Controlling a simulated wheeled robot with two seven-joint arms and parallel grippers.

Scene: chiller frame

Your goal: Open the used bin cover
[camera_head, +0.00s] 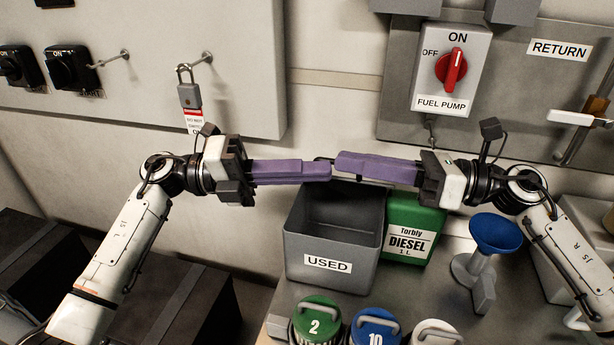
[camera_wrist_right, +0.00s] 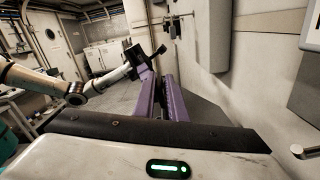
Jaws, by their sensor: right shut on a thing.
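The grey used bin (camera_head: 315,240), labelled USED, stands on the bench with its inside showing, open at the top. Its cover is not clearly visible; a thin dark piece (camera_head: 322,159), perhaps its handle, shows at the fingertips above the bin's back rim. My right gripper (camera_head: 338,164) reaches in from the right over the bin, its purple fingers shut on this piece; the contact is mostly hidden. My left gripper (camera_head: 328,170) reaches in from the left, tips close to the right ones; its jaw gap cannot be seen. The right fingers also show in the right wrist view (camera_wrist_right: 167,80).
A green diesel can (camera_head: 408,235) stands right of the bin, and a blue funnel (camera_head: 495,235) is further right. Green (camera_head: 316,318), blue (camera_head: 375,328) and white (camera_head: 436,333) handled lids stand in front. The wall with the fuel pump switch (camera_head: 451,68) is close behind.

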